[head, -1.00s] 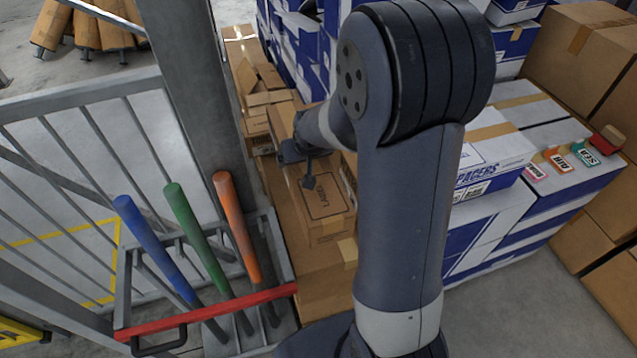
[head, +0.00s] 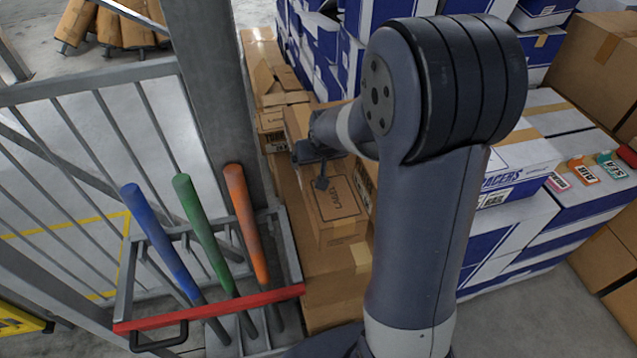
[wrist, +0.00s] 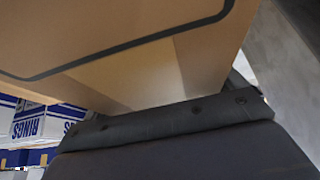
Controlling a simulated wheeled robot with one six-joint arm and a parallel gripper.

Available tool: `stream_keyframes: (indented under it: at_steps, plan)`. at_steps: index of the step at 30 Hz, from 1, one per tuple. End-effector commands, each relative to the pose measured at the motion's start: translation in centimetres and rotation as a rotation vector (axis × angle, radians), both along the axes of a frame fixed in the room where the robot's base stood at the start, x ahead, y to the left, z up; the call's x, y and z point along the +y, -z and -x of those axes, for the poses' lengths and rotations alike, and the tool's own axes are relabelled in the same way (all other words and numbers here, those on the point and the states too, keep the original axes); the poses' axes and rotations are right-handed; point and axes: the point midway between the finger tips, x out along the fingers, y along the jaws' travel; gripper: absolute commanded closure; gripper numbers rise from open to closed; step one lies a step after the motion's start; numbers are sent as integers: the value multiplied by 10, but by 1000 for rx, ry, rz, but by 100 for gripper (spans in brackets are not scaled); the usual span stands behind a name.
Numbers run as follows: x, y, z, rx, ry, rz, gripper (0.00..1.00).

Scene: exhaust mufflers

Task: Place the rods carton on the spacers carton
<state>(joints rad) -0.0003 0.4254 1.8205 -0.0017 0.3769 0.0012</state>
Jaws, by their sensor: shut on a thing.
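My gripper (head: 322,183) is at the near end of my arm's reach over the brown boxes left of the arm, and my own arm partly blocks the view. It is shut on a brown carton (wrist: 130,35) with a dark outlined panel, which fills the upper wrist view. A brown carton (head: 340,232) with such a panel shows by the gripper in the head view. I cannot read the name rods on it. The spacers carton (head: 522,166), white and blue with tan tape, sits on white-blue cartons right of my arm. My arm hides the start of its lettering.
A rack with a red bar (head: 210,307) holds blue, green and orange rods at the left, beside a grey post (head: 215,90) and railing. Small coloured labelled items (head: 585,172) lie on cartons right of the spacers carton. A carton marked RINGS (wrist: 35,122) shows in the wrist view.

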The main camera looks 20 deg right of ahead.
Motion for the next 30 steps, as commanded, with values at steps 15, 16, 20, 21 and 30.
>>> stream_keyframes:
  at_steps: [15, 16, 20, 21, 30]
  plan:
    - [0, 61, -1, -2, 0, 0, 71]
    - [0, 65, -1, -2, 0, 0, 71]
    - [0, 80, -1, -3, 0, 0, 71]
    - [0, 83, -1, -4, 0, 0, 71]
    - [0, 85, -2, -6, 0, 0, 71]
